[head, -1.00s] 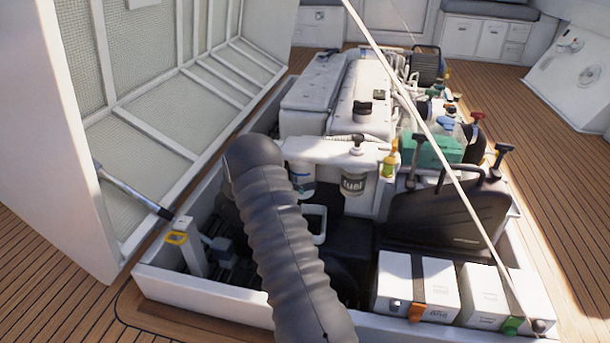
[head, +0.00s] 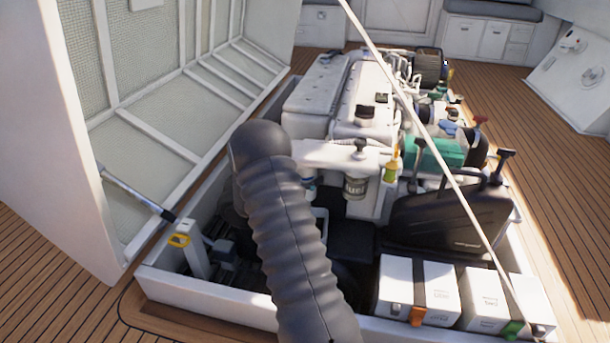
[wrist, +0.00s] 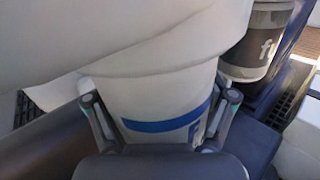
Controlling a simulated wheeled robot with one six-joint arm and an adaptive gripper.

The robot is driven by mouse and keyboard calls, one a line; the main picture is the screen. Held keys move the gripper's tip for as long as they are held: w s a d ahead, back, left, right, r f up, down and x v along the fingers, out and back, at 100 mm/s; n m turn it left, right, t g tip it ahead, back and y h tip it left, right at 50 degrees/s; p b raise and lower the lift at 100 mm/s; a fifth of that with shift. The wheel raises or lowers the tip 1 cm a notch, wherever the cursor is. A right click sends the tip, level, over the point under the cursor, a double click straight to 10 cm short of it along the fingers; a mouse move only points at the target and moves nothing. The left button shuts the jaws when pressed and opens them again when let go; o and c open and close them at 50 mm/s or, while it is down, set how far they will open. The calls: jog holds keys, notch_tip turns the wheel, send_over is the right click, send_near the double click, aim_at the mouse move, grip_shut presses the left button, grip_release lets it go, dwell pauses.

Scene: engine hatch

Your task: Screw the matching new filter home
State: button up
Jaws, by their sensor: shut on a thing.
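In the wrist view my gripper (wrist: 160,108) is shut around a white filter (wrist: 150,108) with a blue band, one finger on each side. The filter's top meets or lies just under the white filter head (wrist: 95,45); I cannot tell how far it is seated. A second filter (wrist: 258,48) with a grey band hangs to its right. In the head view this fuel filter (head: 355,187) hangs under the white bracket (head: 340,155). A sliver of the held filter (head: 309,183) shows beside my arm, which hides my gripper there.
A black jerrycan (head: 450,220) stands right of the filters, with a green box (head: 435,152) behind it. White boxes (head: 418,285) with straps line the hatch's front right. The open hatch lid (head: 150,130) rises at left.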

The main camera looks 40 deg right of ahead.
jog(key=shift+s+d+f+n+t, duration=0.2)
jog(key=shift+s+n+t, duration=0.3)
jog(key=shift+t, duration=0.3)
jog(key=n+t+b, duration=0.1)
jog(key=n+t, duration=0.1)
jog(key=t, duration=0.1)
jog(key=shift+w+y, duration=0.15)
jog(key=shift+y, duration=0.25)
jog(key=shift+w+n+t, duration=0.1)
jog(key=shift+n+t, duration=0.3)
jog(key=shift+t, duration=0.2)
jog(key=o, duration=1.6)
